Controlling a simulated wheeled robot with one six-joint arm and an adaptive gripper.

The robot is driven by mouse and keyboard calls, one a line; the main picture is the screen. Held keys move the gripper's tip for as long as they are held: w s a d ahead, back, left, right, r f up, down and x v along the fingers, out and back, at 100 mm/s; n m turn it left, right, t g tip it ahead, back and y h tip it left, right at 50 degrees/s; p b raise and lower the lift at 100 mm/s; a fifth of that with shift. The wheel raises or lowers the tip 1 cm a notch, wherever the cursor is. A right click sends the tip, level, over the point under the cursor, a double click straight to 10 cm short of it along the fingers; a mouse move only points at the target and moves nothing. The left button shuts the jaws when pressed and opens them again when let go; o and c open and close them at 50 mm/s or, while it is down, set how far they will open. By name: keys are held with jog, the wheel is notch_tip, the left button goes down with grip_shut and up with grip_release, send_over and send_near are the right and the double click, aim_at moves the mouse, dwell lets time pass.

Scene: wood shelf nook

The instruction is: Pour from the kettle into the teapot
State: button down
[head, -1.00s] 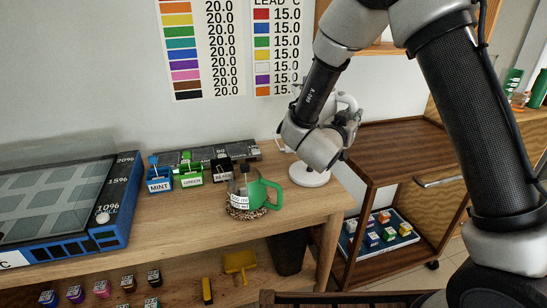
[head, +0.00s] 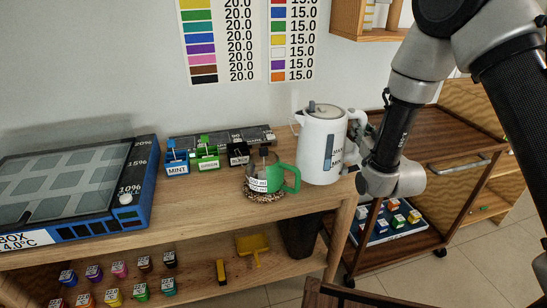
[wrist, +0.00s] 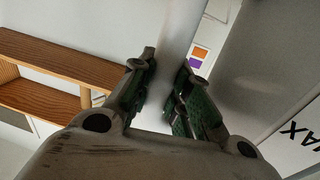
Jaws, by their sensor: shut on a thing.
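The white kettle (head: 318,150), with a grey lid knob and a dark level window, is in the middle of the head view, roughly upright. My gripper (head: 362,138) is at its right side, shut on its handle. In the wrist view my gripper (wrist: 165,95) has the pale handle (wrist: 180,35) between its fingers, and the kettle body (wrist: 270,75) fills the right. The teapot (head: 262,172), clear with a green handle and a white label, sits on a woven mat (head: 262,197) just left of the kettle.
Mint, green and black labelled containers (head: 207,157) stand left of the teapot on the wooden bench (head: 200,206). A blue-edged box (head: 70,190) fills the bench's left. A brown cart (head: 440,140) is at right. The bench front is clear.

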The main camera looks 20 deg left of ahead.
jog(key=shift+a+r, duration=0.15)
jog(key=shift+a, duration=0.25)
jog(key=shift+s+r+n, duration=0.1)
jog(key=shift+n, duration=0.2)
